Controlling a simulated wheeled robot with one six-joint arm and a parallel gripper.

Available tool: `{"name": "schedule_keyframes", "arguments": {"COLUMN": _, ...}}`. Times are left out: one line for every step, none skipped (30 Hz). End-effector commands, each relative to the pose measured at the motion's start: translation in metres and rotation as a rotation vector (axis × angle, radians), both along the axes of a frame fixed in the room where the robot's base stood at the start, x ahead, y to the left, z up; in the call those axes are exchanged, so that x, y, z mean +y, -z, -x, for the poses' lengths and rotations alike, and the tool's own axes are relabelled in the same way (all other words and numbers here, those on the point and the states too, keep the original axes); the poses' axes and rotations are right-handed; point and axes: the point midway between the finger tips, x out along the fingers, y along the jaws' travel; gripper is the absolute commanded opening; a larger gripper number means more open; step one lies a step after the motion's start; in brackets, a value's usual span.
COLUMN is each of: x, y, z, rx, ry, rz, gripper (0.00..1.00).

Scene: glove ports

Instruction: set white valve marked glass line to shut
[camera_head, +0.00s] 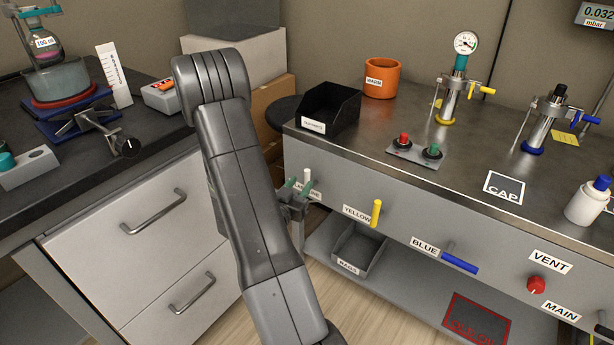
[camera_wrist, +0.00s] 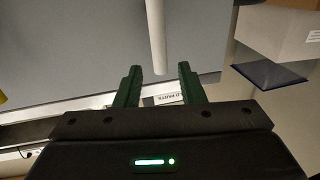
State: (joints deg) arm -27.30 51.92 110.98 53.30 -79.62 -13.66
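The white valve handle (camera_head: 307,176) shows as a short upright white piece on the front panel of the right bench. Its label (camera_head: 314,194) is partly covered by my gripper; only the last letters show. In the wrist view, a white rod (camera_wrist: 155,38), which looks like this handle, reaches down between my green fingertips. My gripper (camera_head: 297,189) is at the handle, partly behind my arm in the head view. In the wrist view my gripper (camera_wrist: 157,70) is open, with a gap on both sides of the rod. I cannot tell whether the fingers touch it.
A yellow handle (camera_head: 376,213) stands upright to the right on the same panel. A blue handle (camera_head: 459,262) and a red knob (camera_head: 536,284) are farther right. A rags bin (camera_head: 372,265) sits on the lower shelf. A drawer cabinet (camera_head: 120,245) stands to the left.

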Motion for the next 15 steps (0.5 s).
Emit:
{"name": "schedule_keyframes", "arguments": {"x": -0.006, "y": 0.001, "z": -0.009, "rx": -0.003, "ry": 0.005, "rz": -0.003, "gripper": 0.36}}
{"name": "schedule_keyframes", "arguments": {"x": -0.008, "y": 0.001, "z": -0.014, "rx": -0.003, "ry": 0.004, "rz": -0.003, "gripper": 0.36}}
{"name": "schedule_keyframes", "arguments": {"x": -0.011, "y": 0.0, "z": -0.02, "rx": -0.002, "ry": 0.005, "rz": -0.001, "gripper": 0.36}}
{"name": "schedule_keyframes", "arguments": {"x": -0.013, "y": 0.0, "z": -0.025, "rx": -0.003, "ry": 0.004, "rz": -0.001, "gripper": 0.36}}
{"name": "schedule_keyframes", "arguments": {"x": -0.014, "y": 0.0, "z": -0.029, "rx": -0.002, "ry": 0.003, "rz": -0.001, "gripper": 0.36}}
{"name": "schedule_keyframes", "arguments": {"x": -0.017, "y": 0.001, "z": -0.034, "rx": -0.002, "ry": 0.003, "rz": -0.002, "gripper": 0.36}}
{"name": "schedule_keyframes", "arguments": {"x": -0.018, "y": 0.0, "z": -0.037, "rx": -0.002, "ry": 0.003, "rz": -0.002, "gripper": 0.36}}
{"name": "schedule_keyframes", "arguments": {"x": -0.019, "y": 0.0, "z": -0.04, "rx": -0.002, "ry": 0.002, "rz": -0.002, "gripper": 0.36}}
{"name": "schedule_keyframes", "arguments": {"x": -0.02, "y": 0.0, "z": -0.043, "rx": -0.001, "ry": 0.001, "rz": -0.002, "gripper": 0.36}}
{"name": "schedule_keyframes", "arguments": {"x": -0.021, "y": 0.0, "z": -0.045, "rx": 0.0, "ry": 0.001, "rz": -0.001, "gripper": 0.36}}
{"name": "schedule_keyframes", "arguments": {"x": -0.022, "y": 0.0, "z": -0.047, "rx": 0.0, "ry": 0.001, "rz": -0.001, "gripper": 0.36}}
{"name": "schedule_keyframes", "arguments": {"x": -0.023, "y": 0.0, "z": -0.048, "rx": 0.0, "ry": 0.001, "rz": 0.0, "gripper": 0.36}}
{"name": "schedule_keyframes", "arguments": {"x": -0.023, "y": 0.0, "z": -0.049, "rx": 0.0, "ry": 0.001, "rz": 0.0, "gripper": 0.36}}
{"name": "schedule_keyframes", "arguments": {"x": -0.023, "y": 0.0, "z": -0.049, "rx": 0.0, "ry": 0.0, "rz": 0.0, "gripper": 0.36}}
{"name": "schedule_keyframes", "arguments": {"x": -0.023, "y": 0.0, "z": -0.05, "rx": 0.0, "ry": 0.0, "rz": 0.0, "gripper": 0.36}}
